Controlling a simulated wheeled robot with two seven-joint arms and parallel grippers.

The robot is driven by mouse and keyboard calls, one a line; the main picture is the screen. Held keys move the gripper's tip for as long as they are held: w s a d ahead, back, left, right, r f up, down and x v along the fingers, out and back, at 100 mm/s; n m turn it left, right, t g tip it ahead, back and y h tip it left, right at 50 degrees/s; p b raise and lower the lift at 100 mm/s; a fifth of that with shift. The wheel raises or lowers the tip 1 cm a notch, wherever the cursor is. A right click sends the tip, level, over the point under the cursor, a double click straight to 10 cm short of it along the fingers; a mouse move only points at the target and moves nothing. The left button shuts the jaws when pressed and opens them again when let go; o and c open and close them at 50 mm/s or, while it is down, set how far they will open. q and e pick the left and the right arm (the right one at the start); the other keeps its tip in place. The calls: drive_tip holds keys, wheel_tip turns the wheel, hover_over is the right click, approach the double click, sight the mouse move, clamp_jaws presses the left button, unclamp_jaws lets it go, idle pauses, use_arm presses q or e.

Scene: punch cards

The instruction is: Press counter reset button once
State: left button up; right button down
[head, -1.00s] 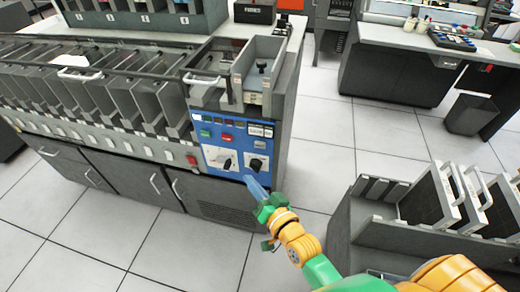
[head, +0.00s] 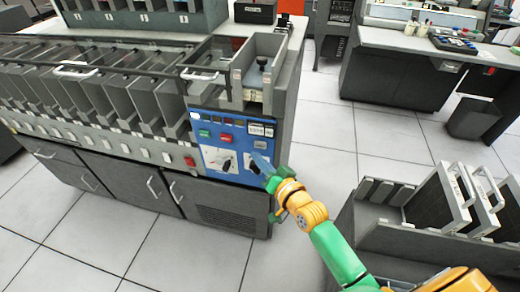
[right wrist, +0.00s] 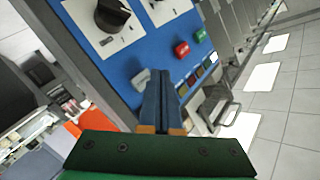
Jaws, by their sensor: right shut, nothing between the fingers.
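The blue control panel (head: 232,148) is on the end of the grey card machine. A small grey button (head: 260,144) sits on its right side, under the counter display (head: 262,129); I take it for the counter reset button. In the right wrist view a grey button (right wrist: 141,78) shows just left of the fingertips. My right gripper (head: 261,160) is shut and empty, with its blue fingers pointing at the panel just below the button in the head view. Whether the tips touch the panel is unclear. My left gripper is out of view.
Green (head: 204,133) and red (head: 226,138) buttons sit left of the grey button. Dials on white plates lie below; my fingers partly cover the right one. A grey card rack (head: 375,225) stands at lower right. Open floor (head: 370,130) lies between.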

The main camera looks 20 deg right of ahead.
drive_tip(key=shift+w+d, duration=0.35)
drive_tip(key=shift+w, duration=0.15)
drive_tip(key=shift+w, duration=0.1)
idle(1.6)
drive_tip(key=shift+w+d, duration=0.25)
drive_tip(key=shift+w+d+r+b, duration=0.1)
drive_tip(key=shift+w+d+b, duration=0.15)
drive_tip(key=shift+w+b, duration=0.1)
idle(0.8)
drive_tip(key=shift+s+a, duration=0.1)
drive_tip(key=shift+s+a+p, duration=0.4)
drive_tip(key=shift+s+p, duration=0.25)
drive_tip(key=shift+p, duration=0.1)
